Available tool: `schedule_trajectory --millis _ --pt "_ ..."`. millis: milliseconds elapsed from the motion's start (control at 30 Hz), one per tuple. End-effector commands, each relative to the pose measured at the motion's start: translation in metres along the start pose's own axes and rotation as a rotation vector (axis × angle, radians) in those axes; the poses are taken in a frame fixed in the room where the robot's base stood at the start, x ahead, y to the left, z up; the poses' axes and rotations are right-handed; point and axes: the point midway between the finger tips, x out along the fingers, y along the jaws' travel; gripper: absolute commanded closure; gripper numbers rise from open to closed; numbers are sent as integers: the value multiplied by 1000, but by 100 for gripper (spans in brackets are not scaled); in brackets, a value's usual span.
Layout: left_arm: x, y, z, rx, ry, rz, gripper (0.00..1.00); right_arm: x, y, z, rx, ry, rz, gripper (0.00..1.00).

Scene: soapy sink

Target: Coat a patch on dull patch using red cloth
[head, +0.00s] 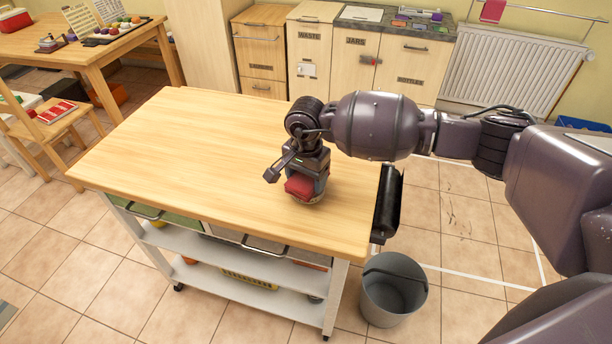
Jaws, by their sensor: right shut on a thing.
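My right gripper (300,182) reaches in from the right and points down over the right part of the wooden trolley top (190,160). It is shut on the red cloth (299,188), which shows as a small red bundle at the fingers, at or just above the wood. The gripper hides part of the cloth, and I cannot tell whether the cloth touches the surface. I cannot make out a dull patch on the visible wood; the area under the gripper is hidden. My left gripper is not in view.
The rest of the trolley top is bare. A black roll (388,205) hangs at its right end, above a grey bucket (393,290) on the tiled floor. Cabinets (405,68) and a radiator (512,75) stand behind. A chair (58,118) is at the left.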

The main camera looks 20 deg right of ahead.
Motion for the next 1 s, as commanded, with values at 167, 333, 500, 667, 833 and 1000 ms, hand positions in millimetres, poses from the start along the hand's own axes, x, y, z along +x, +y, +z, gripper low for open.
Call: schedule_trajectory --millis 167,333,500,667,833,1000 --pt "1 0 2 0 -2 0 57 2 0 0 0 0 0 50" --pt "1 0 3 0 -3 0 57 4 0 0 0 0 0 50" --pt "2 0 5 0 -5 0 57 5 0 0 0 1 0 50" --pt "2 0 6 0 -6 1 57 7 0 0 0 1 0 50" --pt "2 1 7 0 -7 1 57 8 0 0 0 1 0 50" --pt "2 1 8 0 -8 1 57 9 0 0 0 1 0 50"
